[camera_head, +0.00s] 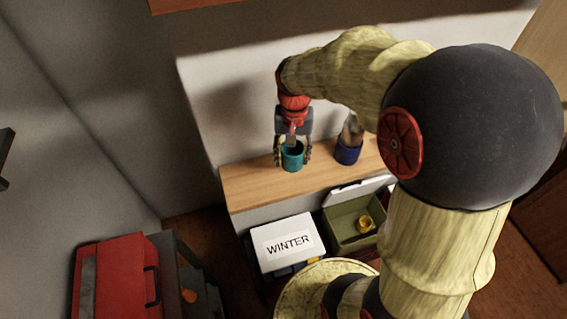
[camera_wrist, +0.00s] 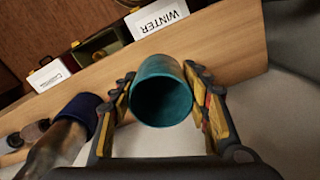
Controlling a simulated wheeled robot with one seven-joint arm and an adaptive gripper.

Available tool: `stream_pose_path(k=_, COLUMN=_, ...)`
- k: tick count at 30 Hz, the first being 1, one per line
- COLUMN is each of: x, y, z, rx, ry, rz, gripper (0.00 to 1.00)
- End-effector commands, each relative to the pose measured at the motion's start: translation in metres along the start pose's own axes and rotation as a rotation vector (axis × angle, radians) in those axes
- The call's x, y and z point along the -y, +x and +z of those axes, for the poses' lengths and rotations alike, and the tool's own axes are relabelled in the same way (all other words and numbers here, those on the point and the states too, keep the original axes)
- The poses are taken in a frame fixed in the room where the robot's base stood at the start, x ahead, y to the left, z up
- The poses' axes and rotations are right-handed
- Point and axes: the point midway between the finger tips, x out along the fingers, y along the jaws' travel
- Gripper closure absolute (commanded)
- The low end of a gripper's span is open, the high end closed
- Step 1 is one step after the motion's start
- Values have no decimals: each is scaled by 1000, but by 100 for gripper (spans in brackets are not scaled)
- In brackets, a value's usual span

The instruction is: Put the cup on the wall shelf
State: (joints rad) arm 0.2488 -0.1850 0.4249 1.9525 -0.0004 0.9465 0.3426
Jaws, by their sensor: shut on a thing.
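A teal cup (camera_head: 292,161) is upright between the fingers of my gripper (camera_head: 293,154), which is shut on it from its two sides. The cup is at the wooden ledge (camera_head: 245,188) along the wall; whether its base touches the wood I cannot tell. In the wrist view the cup (camera_wrist: 162,92) shows its dark open mouth, with a finger of my gripper (camera_wrist: 160,85) on each side. A wooden board (camera_head: 190,4), possibly the wall shelf, shows at the top edge of the head view, cut off by the frame.
A blue cup-like holder (camera_head: 348,153) with something in it stands on the ledge, right of the teal cup. Below are a white box lid marked WINTER (camera_head: 288,241) and an open green box (camera_head: 348,236) with a yellow thing inside. A red case (camera_head: 112,275) is lower left.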

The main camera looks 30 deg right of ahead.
Motion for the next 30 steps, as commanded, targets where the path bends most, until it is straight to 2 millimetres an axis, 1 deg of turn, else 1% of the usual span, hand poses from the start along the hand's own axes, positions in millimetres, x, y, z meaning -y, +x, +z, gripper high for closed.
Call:
stream_pose_path(k=1, x=5, y=13, z=-3, rx=7, ry=-1, rz=3, gripper=78)
stream_pose_path(k=4, x=14, y=28, z=-13, rx=6, ry=-1, rz=2, gripper=78)
stream_pose_path(k=8, x=22, y=41, z=-20, rx=5, ry=0, rz=2, gripper=78)
stream_pose_path(k=14, x=28, y=50, z=-25, rx=4, ry=0, rz=2, gripper=78)
stream_pose_path(k=16, x=31, y=56, z=-29, rx=4, ry=0, rz=2, gripper=78)
stream_pose_path(k=21, x=30, y=81, z=-28, rx=6, ry=1, rz=2, gripper=78)
stream_pose_path(k=24, x=31, y=85, z=-28, rx=3, ry=1, rz=1, gripper=78)
stream_pose_path(k=30, x=31, y=85, z=-28, rx=3, ry=1, rz=1, gripper=78)
